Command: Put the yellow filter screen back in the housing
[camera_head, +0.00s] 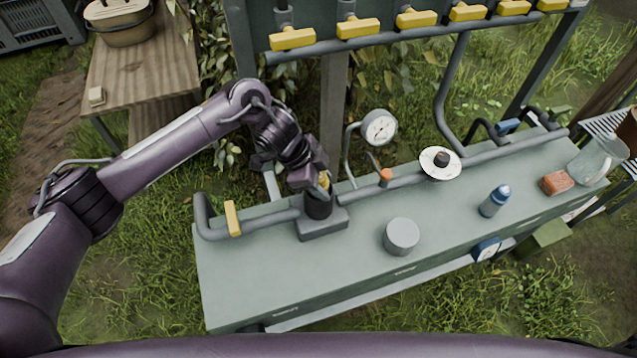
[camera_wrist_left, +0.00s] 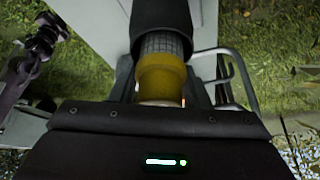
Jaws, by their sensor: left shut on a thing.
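The yellow filter screen (camera_wrist_left: 162,80) shows in the left wrist view, with a yellow collar and a grey mesh part. The mesh end is partly inside the dark cylindrical housing (camera_wrist_left: 161,18). In the head view, the housing (camera_head: 319,207) stands upright on a grey block on the bench, and a bit of the yellow screen (camera_head: 324,181) shows above it. My left gripper (camera_head: 318,180) is directly over the housing, shut on the yellow screen. Its fingertips are mostly hidden. My right gripper is not in view.
The green bench (camera_head: 350,275) holds a grey round cap (camera_head: 402,236), a blue bottle (camera_head: 495,200), a reddish sponge (camera_head: 556,182) and a glass jug (camera_head: 597,158). A pipe with a yellow lever (camera_head: 232,218) and a gauge (camera_head: 379,127) are near the housing.

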